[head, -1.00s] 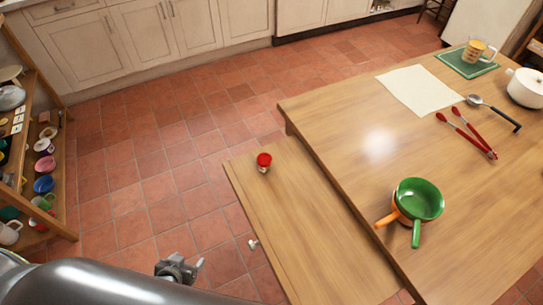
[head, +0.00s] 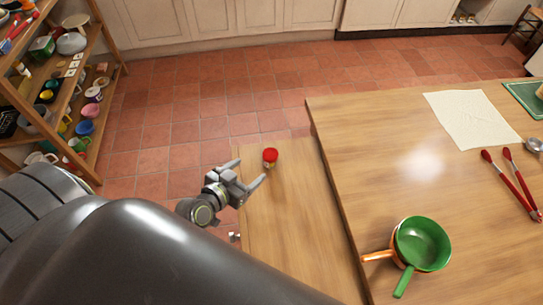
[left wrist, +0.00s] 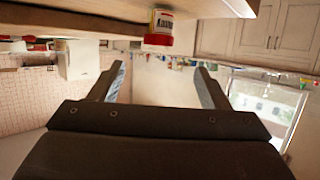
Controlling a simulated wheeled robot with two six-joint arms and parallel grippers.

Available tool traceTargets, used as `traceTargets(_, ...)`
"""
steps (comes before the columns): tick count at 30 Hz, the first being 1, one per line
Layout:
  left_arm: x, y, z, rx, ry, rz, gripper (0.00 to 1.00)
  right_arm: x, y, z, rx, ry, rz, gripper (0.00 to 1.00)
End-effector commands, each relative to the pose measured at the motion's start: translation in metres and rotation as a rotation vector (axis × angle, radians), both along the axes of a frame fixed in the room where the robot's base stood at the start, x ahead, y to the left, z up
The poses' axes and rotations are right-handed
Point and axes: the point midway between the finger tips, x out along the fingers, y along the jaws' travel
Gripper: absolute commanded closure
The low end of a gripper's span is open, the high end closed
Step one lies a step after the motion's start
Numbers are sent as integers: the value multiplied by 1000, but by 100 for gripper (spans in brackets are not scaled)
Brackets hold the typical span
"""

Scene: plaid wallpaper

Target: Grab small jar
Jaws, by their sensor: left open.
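The small jar (head: 270,162) has a red lid and stands upright near the far end of the low wooden side table (head: 285,225). My left gripper (head: 247,172) is open and empty, just left of and nearer than the jar, with its fingers pointing toward it. In the left wrist view, which is upside down, the jar (left wrist: 162,27) shows a white label and red lid beyond the open fingers (left wrist: 160,82), a little left of centre. The jar is not between the fingers. My right gripper is not in view.
A higher wooden table (head: 400,180) adjoins on the right, with a green pan (head: 422,243) over an orange one, red-handled tongs (head: 512,183) and a cloth (head: 470,120). A shelf (head: 98,140) of dishes stands at the left. The side table around the jar is clear.

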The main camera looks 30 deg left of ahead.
Motion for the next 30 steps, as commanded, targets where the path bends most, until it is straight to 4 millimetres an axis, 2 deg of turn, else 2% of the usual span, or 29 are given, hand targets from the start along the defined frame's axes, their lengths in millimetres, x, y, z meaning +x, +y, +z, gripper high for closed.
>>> traceTargets(3,23,-4,-6,-1,-1,-1,30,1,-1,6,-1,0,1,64)
traceTargets(9,51,-7,-18,0,1,0,30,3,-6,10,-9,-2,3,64)
traceTargets(17,64,-9,-23,-1,1,0,30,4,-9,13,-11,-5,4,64)
traceTargets(24,90,-15,-30,-1,1,0,30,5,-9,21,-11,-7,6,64)
traceTargets(30,108,-17,-38,-1,1,0,30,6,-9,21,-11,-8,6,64)
